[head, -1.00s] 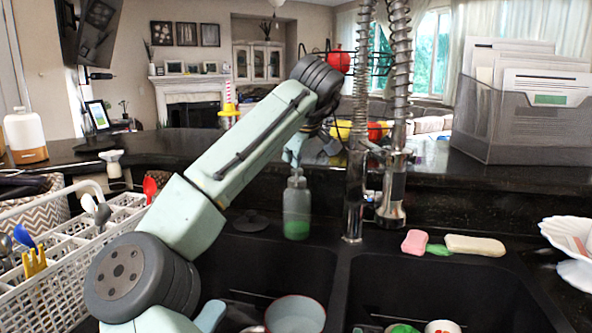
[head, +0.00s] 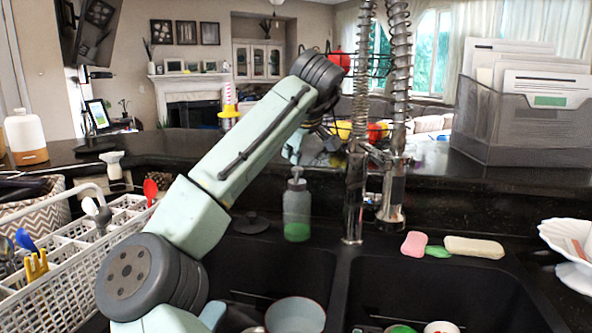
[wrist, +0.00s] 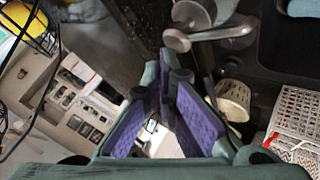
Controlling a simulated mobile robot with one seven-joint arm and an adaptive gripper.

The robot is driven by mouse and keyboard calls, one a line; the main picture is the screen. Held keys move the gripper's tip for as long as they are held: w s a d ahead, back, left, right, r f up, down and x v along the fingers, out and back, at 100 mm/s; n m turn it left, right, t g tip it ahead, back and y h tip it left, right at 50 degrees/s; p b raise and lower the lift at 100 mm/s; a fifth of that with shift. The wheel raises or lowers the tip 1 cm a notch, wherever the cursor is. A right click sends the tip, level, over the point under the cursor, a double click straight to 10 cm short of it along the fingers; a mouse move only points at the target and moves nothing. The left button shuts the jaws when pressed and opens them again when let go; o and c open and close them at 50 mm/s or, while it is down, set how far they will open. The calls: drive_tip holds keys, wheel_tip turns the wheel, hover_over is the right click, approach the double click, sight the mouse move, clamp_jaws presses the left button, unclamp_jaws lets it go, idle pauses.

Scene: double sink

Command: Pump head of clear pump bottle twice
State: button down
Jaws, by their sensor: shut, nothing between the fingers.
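The clear pump bottle (head: 297,215) stands upright on the sink's back ledge in the head view, with green liquid in its lower part. Its pump head (head: 297,172) is on top. My gripper (head: 293,157) is just above the pump head, its tip pointing down. I cannot tell whether it touches the head. In the wrist view my gripper's purple-padded fingers (wrist: 165,95) are shut with nothing held. I cannot make out the bottle in the wrist view.
The coiled-spring faucet (head: 355,195) stands close right of the bottle. A white dish rack (head: 75,255) is at left. A pink sponge (head: 414,244) and a pale soap bar (head: 474,247) lie right of the faucet. A bowl (head: 295,314) sits in the left basin.

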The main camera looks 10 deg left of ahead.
sight(294, 168)
drive_tip(key=shift+r+p, duration=1.9)
drive_tip(key=shift+r, duration=0.9)
drive_tip(key=shift+f, duration=0.1)
